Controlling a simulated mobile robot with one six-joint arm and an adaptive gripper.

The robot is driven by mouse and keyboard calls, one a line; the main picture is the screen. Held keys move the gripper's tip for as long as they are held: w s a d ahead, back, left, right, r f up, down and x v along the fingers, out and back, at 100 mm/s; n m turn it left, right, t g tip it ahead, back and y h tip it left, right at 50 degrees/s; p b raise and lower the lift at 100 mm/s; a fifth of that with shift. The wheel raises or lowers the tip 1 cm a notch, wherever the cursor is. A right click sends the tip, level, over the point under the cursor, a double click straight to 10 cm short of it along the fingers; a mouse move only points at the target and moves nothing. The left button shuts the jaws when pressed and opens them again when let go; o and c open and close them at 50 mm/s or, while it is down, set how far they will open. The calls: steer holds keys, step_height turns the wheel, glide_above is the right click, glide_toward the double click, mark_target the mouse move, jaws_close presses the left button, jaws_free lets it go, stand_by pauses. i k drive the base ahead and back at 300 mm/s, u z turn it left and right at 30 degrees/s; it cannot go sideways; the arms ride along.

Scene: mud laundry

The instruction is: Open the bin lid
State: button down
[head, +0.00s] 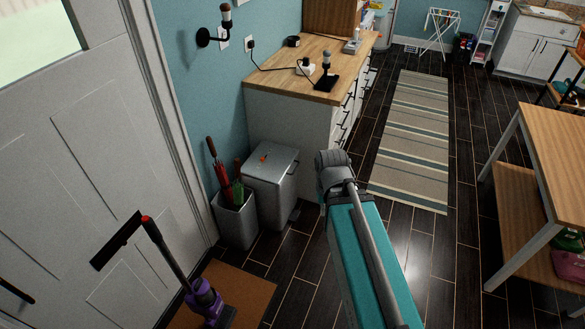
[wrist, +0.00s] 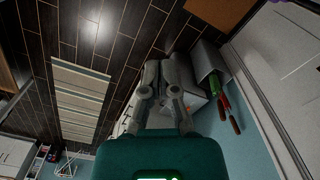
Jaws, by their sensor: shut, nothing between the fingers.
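The bin (head: 268,190) is a grey box with a flat lid (head: 279,160) on top, beside the white cabinet. The lid looks shut. A small orange thing (head: 263,157) lies on the lid. In the head view my arm reaches up to the right of the bin, and I cannot make out the fingers. I cannot tell how far the fingers are from the lid.
A grey umbrella stand (head: 236,222) with red and green umbrellas stands left of the bin. The wood-topped cabinet (head: 290,121) is behind. A purple vacuum (head: 206,302) stands by the door on a brown mat (head: 246,290). A striped rug (head: 412,145) and open dark floor lie right.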

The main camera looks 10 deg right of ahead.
mark_target(279, 158)
steer(key=z, duration=0.8)
steer(key=i, duration=1.05)
steer(key=u, duration=1)
